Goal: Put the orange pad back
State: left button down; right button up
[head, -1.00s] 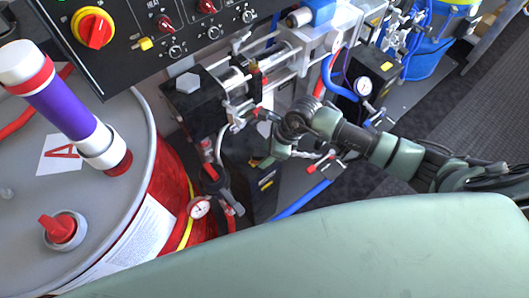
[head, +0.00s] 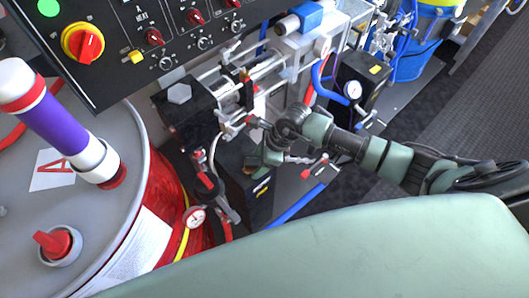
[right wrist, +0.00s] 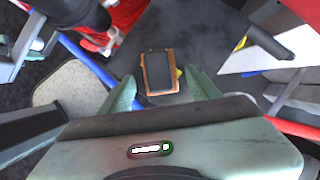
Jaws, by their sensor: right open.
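A pad with a dark face and orange side edges (right wrist: 158,72) shows in the right wrist view, lying on a dark, flat surface. My right gripper (right wrist: 162,88) is open, with one pale green finger on each side of the pad. A gap shows between each finger and the pad, and nothing is gripped. In the head view the right gripper (head: 260,172) points down beside the black cabinet below the pump rods. My left gripper is in neither view.
A red drum with a grey lid (head: 105,225) stands at the left. A pressure gauge (head: 195,217), hoses and red-handled valves crowd the space near the gripper. The control panel (head: 150,45) is above. A blue hose (head: 295,205) runs below right of the gripper.

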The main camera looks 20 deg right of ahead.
jog(key=b+v, duration=0.1)
jog(key=v, duration=1)
jog(key=shift+r+b, duration=0.3)
jog(key=shift+b, duration=0.05)
jog(key=shift+s+d, duration=0.1)
